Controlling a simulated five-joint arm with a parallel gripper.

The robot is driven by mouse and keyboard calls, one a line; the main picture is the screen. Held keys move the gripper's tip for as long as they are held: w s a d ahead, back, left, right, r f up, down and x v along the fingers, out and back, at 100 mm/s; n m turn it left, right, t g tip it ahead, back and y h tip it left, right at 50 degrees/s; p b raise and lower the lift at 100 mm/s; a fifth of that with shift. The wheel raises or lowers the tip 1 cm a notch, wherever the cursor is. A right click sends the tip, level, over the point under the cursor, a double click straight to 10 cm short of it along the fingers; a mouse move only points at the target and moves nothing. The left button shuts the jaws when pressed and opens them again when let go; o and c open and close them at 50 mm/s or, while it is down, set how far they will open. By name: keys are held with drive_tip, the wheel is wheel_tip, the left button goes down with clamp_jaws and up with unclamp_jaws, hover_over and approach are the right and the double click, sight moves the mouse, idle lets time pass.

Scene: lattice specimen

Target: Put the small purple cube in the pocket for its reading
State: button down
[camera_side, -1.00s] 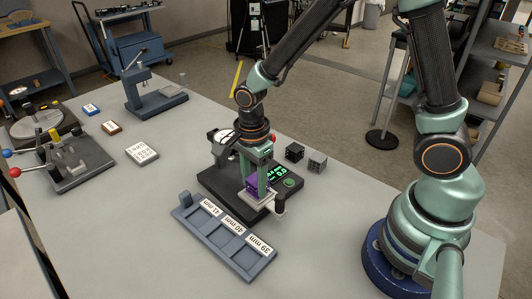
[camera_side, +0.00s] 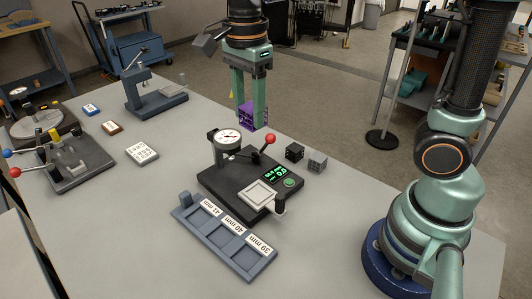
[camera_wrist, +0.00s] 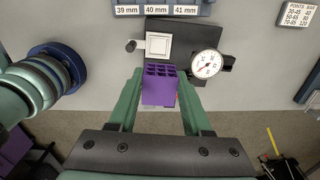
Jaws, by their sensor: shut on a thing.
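The small purple lattice cube (camera_side: 250,115) is between the fingertips of my gripper (camera_side: 252,108), which is shut on it. It is held up in the air, above and behind the gauge in the side view. In the wrist view the cube (camera_wrist: 160,85) sits between both green fingers. The pocket tray (camera_side: 222,237) is blue-grey, with three pockets labelled 41 mm, 40 mm and 39 mm. The gauge (camera_side: 235,190) has a dial, a red-knobbed lever, an empty pale plate (camera_side: 258,194) and a lit green display. Its small digits are not clearly readable.
A black cube (camera_side: 295,151) and a grey cube (camera_side: 317,161) stand right of the gauge. A white number card (camera_side: 142,151), a clamp fixture (camera_side: 75,165) and a blue-grey press (camera_side: 155,95) are to the left. The front table area is clear.

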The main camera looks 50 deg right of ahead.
drive_tip(key=a+f, duration=0.4)
drive_tip(key=f, duration=0.2)
drive_tip(key=a+f, duration=0.4)
drive_tip(key=f, duration=0.1)
drive_tip(key=s+a+f, duration=0.1)
drive_tip(key=a+f, duration=0.3)
drive_tip(key=f, duration=0.2)
drive_tip(key=shift+f, duration=0.35)
drive_tip(key=shift+a+f, duration=0.1)
drive_tip(key=shift+f, duration=2.3)
unclamp_jaws()
drive_tip(key=shift+r, duration=2.5)
drive_tip(key=shift+r, duration=0.1)
